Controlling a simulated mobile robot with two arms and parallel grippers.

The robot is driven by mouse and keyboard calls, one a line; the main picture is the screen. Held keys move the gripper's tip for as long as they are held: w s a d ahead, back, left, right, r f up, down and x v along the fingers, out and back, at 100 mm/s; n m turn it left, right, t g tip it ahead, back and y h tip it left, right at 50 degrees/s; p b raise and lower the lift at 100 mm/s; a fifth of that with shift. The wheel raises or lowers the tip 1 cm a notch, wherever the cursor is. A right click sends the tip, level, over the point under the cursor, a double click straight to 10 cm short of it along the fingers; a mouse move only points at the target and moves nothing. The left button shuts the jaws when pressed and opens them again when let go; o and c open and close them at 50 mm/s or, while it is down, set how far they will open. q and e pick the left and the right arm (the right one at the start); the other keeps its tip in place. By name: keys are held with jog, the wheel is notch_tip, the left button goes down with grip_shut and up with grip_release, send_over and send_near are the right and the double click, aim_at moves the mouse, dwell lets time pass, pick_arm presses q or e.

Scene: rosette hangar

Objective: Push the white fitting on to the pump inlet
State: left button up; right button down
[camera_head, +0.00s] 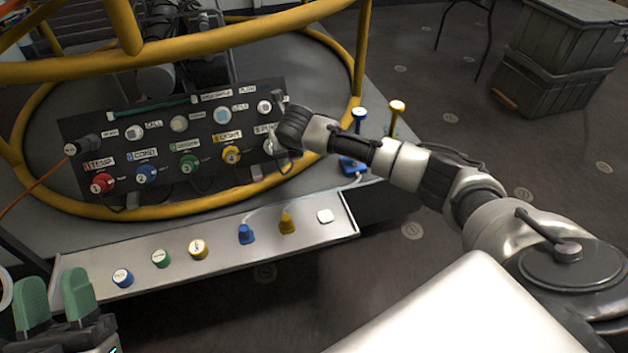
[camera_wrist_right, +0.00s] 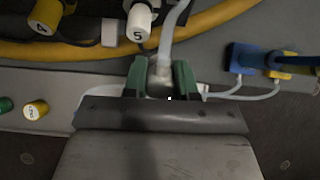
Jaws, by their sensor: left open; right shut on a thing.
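The white fitting (camera_wrist_right: 160,78) is between the green fingers of my right gripper (camera_wrist_right: 161,80), which is shut on it; a pale tube runs up from it. In the head view my right gripper (camera_head: 284,132) is at the right end of the black panel, and its fingertips and the fitting are hidden. A white port marked 5 (camera_head: 271,146) is beside it; in the right wrist view this port (camera_wrist_right: 138,24) is above and left of the fitting, apart from it. I cannot tell which part is the pump inlet. My left gripper (camera_head: 50,303) is open and empty at lower left.
The black panel (camera_head: 200,140) carries coloured numbered ports. A yellow ring rail (camera_head: 190,208) runs around it. A metal tray (camera_head: 210,272) in front holds several coloured caps, two cones and a white square piece. Blue and yellow plungers (camera_head: 358,135) stand at right.

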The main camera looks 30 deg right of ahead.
aim_at(266, 108)
jog(key=w+a+r+t+h, duration=0.15)
jog(key=w+r+t, duration=0.3)
jog(key=r, duration=0.45)
jog(key=shift+y, duration=0.25)
jog(key=shift+x, duration=3.35)
jog(key=shift+a, duration=0.15)
jog(key=shift+p, duration=0.5)
pick_arm(q)
jog(key=shift+w+f+g+y, duration=0.3)
jog(key=shift+w+f+g, duration=0.2)
jog(key=shift+f+g, duration=0.35)
jog(key=shift+w+f+g+y, duration=0.3)
jog(key=shift+w+f+g, duration=0.15)
jog(key=shift+f+g, duration=0.4)
pick_arm(e)
jog(key=shift+p, duration=0.45)
pick_arm(q)
jog(key=shift+w+a+f+g+y, duration=0.15)
jog(key=shift+f+g+y, duration=0.05)
jog(key=shift+f+g, duration=0.6)
jog(key=shift+w+a+f+g+y, duration=0.1)
jog(key=shift+w+f+g+y, duration=0.1)
jog(key=shift+f+g, duration=0.55)
